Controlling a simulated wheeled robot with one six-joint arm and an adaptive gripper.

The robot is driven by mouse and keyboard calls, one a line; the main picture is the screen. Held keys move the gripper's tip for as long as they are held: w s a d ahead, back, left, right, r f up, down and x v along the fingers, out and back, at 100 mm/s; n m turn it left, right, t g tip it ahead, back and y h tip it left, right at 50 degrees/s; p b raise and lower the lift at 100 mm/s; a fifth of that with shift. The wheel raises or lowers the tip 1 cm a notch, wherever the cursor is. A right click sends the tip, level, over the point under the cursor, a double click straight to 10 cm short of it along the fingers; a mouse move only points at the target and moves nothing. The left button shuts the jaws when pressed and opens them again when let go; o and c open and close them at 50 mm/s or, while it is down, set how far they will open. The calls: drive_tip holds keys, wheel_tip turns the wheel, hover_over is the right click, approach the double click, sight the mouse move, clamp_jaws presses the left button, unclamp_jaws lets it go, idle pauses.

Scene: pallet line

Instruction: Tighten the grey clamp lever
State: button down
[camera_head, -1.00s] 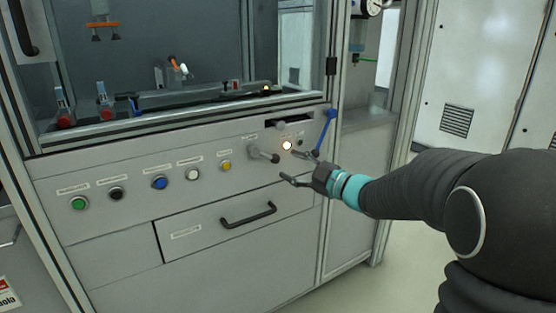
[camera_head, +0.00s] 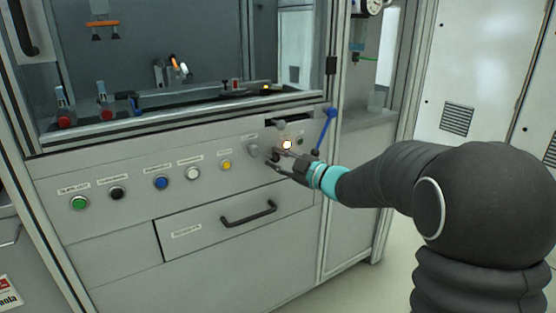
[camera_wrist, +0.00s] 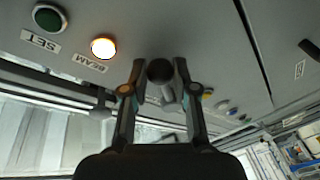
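The grey clamp lever (camera_head: 254,150) is on the cabinet's front panel, right of the yellow button; my gripper partly covers it in the head view. In the wrist view its dark round knob (camera_wrist: 160,71) faces the camera, with the grey arm running behind it. My gripper (camera_head: 271,156) is at the lever. In the wrist view the two fingers (camera_wrist: 159,64) stand either side of the knob, with a narrow gap on each side, so it looks open and not clamped on it.
A lit button (camera_head: 287,145) sits just right of the lever, and a blue lever (camera_head: 326,130) is further right. A yellow button (camera_head: 226,166) is to the left. A drawer handle (camera_head: 249,215) lies below. The wrist view shows a dark green button (camera_wrist: 49,18).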

sight(250, 169)
idle(0.3)
drive_tip(key=shift+s+a+f+m+t+b, duration=0.2)
drive_tip(key=shift+f+m+b, duration=0.25)
drive_tip(key=shift+m, duration=0.3)
drive_tip(key=shift+s+a+f+m+t+b, duration=0.1)
drive_tip(key=shift+a+f+m+b, duration=0.15)
drive_tip(key=shift+f+m+b, duration=0.35)
drive_tip(key=m, duration=0.1)
drive_tip(key=a+f+m+b, duration=0.1)
drive_tip(key=m, duration=0.1)
drive_tip(key=shift+s+t+y, duration=0.35)
drive_tip(key=shift+t+y, duration=0.05)
drive_tip(key=m, duration=0.1)
drive_tip(key=a+m+t+b, duration=0.1)
drive_tip(key=s+m+b, duration=0.1)
drive_tip(key=m, duration=0.1)
drive_tip(key=shift+a+f, duration=0.3)
drive_tip(key=shift+a, duration=0.05)
drive_tip(key=shift+s+a+m+t+h+b, duration=0.25)
drive_tip(key=shift+a+m+t+b, duration=0.25)
drive_tip(key=shift+m, duration=0.45)
drive_tip(key=shift+s+a+m+t+h+b, duration=0.25)
drive_tip(key=shift+m+b, duration=0.3)
drive_tip(key=shift+m, duration=0.35)
drive_tip(key=c, duration=0.9)
unclamp_jaws()
drive_tip(key=shift+s+d, duration=0.1)
